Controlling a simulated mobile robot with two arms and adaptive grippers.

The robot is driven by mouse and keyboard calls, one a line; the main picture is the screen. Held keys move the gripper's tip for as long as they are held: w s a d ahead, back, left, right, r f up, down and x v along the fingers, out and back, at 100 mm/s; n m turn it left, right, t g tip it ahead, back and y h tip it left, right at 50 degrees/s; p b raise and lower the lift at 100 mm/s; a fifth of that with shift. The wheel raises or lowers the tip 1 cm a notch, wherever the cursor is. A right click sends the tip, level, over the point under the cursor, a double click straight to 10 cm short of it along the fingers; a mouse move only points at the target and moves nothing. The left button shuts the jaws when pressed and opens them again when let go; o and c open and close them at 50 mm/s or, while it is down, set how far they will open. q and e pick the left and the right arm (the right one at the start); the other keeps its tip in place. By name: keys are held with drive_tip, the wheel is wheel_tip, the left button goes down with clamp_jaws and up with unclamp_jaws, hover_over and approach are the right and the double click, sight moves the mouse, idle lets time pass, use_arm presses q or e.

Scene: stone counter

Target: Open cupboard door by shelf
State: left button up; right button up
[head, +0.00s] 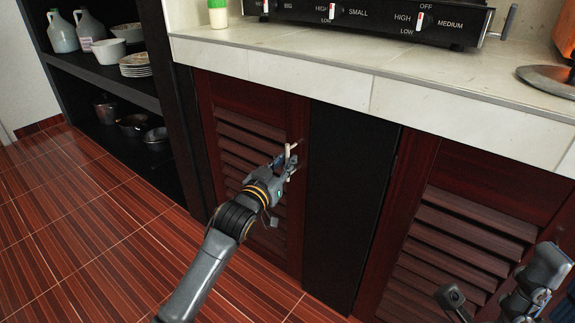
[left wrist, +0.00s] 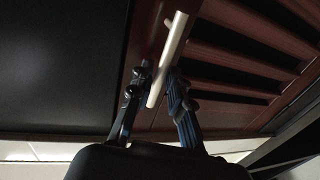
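The cupboard door by the shelf (head: 228,88) is dark red wood with slats, and it looks closed. Its slats also show in the left wrist view (left wrist: 245,48). A pale bar handle (head: 288,154) stands near the door's right edge. My left gripper (head: 287,168) is at this handle. In the left wrist view, my left gripper's fingers (left wrist: 158,75) lie close on both sides of the handle (left wrist: 174,38) and appear shut on it. My right gripper (head: 530,288) is at the lower right, away from this door, and its fingers are unclear.
The open dark shelf (head: 133,88) with jugs, bowls and plates is left of the door. A dark panel (head: 345,190) separates it from another slatted door (head: 465,235). The stone counter (head: 300,72) overhangs above. The tiled floor (head: 85,235) at left is clear.

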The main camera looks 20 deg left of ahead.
use_arm(q)
drive_tip(key=shift+w+d, duration=0.1)
drive_tip(key=shift+w, duration=0.65)
drive_tip(key=shift+c, duration=0.4)
clamp_jaws()
